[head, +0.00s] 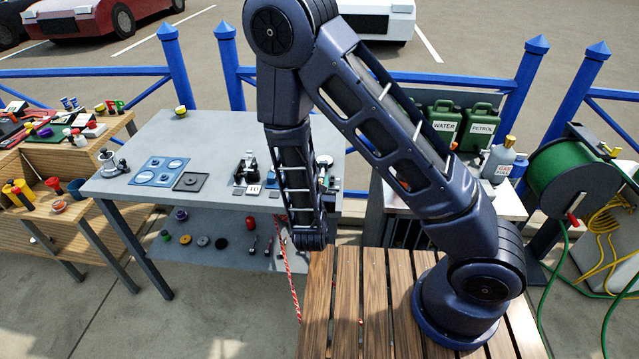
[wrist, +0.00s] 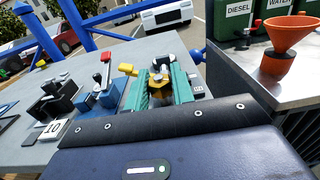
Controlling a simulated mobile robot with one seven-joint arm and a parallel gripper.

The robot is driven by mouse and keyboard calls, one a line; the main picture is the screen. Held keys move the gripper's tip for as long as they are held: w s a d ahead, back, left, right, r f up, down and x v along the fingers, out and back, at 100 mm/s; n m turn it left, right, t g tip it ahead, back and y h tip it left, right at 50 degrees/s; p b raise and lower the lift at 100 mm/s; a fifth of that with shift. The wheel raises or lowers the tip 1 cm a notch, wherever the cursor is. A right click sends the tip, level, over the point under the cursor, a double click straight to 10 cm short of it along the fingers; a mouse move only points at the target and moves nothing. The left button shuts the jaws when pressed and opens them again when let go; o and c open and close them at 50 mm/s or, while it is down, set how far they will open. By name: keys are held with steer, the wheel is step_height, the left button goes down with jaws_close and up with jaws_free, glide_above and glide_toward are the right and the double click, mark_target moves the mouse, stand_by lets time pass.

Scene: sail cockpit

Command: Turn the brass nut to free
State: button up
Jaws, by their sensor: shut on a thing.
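The brass nut (wrist: 158,79) shows in the wrist view as a small gold-coloured piece with a dark centre, on a small fixture on the grey bench. My gripper (wrist: 160,86) reaches over the bench, with one green ridged finger on each side of the nut. It is shut on the nut. The exact contact between the finger ends and the nut is too small to make out. In the head view my own arm hides the nut and most of the gripper.
Left of the nut stand a blue fixture with a red-tipped lever (wrist: 102,78) and a black fixture (wrist: 55,103) beside a "10" label (wrist: 53,131). An orange funnel (wrist: 291,38) stands on the counter at right. The grey bench (head: 150,130) has free room at its back left.

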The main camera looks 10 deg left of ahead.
steer(key=shift+y, duration=0.4)
steer(key=o, duration=0.9)
steer(key=shift+o, duration=0.2)
steer(key=shift+h, duration=0.4)
